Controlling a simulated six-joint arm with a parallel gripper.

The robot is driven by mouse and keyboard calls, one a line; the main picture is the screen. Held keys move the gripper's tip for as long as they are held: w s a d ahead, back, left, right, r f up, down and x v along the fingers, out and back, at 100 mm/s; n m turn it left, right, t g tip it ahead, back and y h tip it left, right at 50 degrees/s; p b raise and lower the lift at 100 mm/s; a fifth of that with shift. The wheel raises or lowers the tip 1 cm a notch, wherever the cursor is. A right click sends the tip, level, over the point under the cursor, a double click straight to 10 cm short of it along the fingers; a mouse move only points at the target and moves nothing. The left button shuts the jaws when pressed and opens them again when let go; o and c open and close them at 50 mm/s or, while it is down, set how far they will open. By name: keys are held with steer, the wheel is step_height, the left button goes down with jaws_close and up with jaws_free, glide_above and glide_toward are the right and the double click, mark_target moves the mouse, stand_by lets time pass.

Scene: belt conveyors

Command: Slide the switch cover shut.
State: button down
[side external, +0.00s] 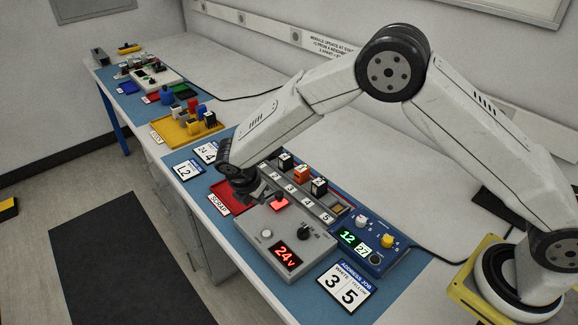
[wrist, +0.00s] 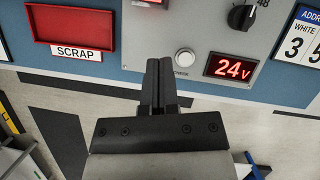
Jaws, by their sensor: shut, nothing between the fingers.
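A grey control box (side external: 318,252) stands on the blue mat, with a red 24V display (side external: 286,256), a white round button (side external: 267,233) and a black knob (side external: 304,231). A small bright red part (side external: 279,204) shows at its far end, and is cut off at the top edge in the wrist view (wrist: 150,2). I cannot make out a switch cover for certain. My gripper (wrist: 160,62) is shut and empty, its fingertips near the box's front edge in the wrist view. In the side view my gripper (side external: 262,199) is above the scrap tray and the box's far end.
The red scrap tray (wrist: 72,36) lies beside the box. A grey rack (side external: 313,206) with several coloured blocks stands behind it. A blue module (side external: 372,252) showing 12 and 27 is at right. An address card (side external: 346,287) lies at the front. A yellow tray (side external: 188,128) is farther left.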

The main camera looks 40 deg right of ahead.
steer(key=shift+v, duration=2.55)
steer(key=s+d+r+m+y, duration=0.2)
steer(key=s+d+m, duration=0.6)
steer(key=s+m, duration=0.2)
steer(key=s+d+r+m+t+y, duration=0.1)
steer(key=s+d+r+m+y, duration=0.1)
steer(key=s+d+m, duration=0.7)
steer(key=shift+s+r+m, duration=0.55)
steer(key=shift+s+m, duration=0.45)
steer(key=shift+s, duration=0.2)
